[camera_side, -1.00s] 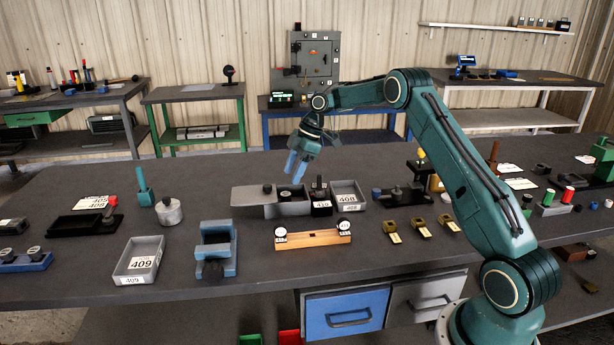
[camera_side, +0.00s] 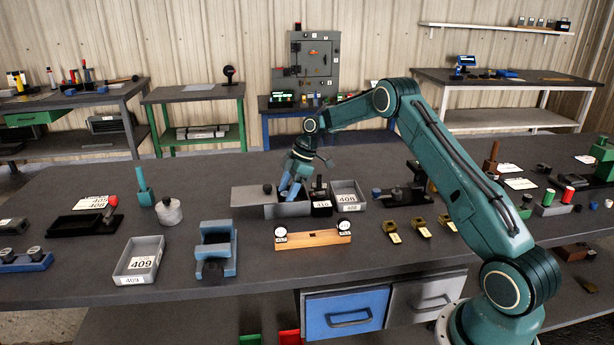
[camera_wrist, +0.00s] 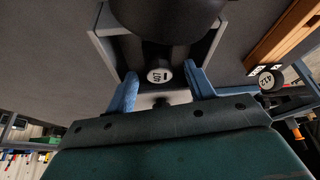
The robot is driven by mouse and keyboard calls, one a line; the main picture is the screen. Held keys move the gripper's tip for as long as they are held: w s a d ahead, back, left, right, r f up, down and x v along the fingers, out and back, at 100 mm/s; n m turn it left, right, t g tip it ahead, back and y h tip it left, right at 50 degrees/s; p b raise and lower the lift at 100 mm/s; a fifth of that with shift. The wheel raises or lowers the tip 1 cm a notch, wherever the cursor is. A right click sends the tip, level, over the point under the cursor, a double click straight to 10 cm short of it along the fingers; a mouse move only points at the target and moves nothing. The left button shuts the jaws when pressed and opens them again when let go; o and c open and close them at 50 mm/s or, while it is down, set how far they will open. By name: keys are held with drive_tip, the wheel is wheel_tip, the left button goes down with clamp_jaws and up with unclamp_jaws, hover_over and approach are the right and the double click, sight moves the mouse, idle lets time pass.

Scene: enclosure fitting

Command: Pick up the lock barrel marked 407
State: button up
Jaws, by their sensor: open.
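The lock barrel marked 407 (camera_wrist: 159,76) shows its round white label in the wrist view, between my two blue fingers. It sits in the grey open box (camera_side: 288,211) in the middle of the bench; in the side view my fingers hide most of it. My gripper (camera_side: 291,192) points down into the box, and its fingers also show in the wrist view (camera_wrist: 163,92). They are open, one on each side of the barrel, with a gap on both sides. Whether they touch it at any point cannot be told.
A black holder marked 410 (camera_side: 320,203) and a grey tray marked 408 (camera_side: 348,195) stand close on the right. A wooden rack (camera_side: 312,239) with two white-faced barrels lies in front.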

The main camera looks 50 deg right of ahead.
idle(0.5)
drive_tip(key=c, duration=1.1)
wheel_tip(320, 180, up, 10)
idle(0.5)
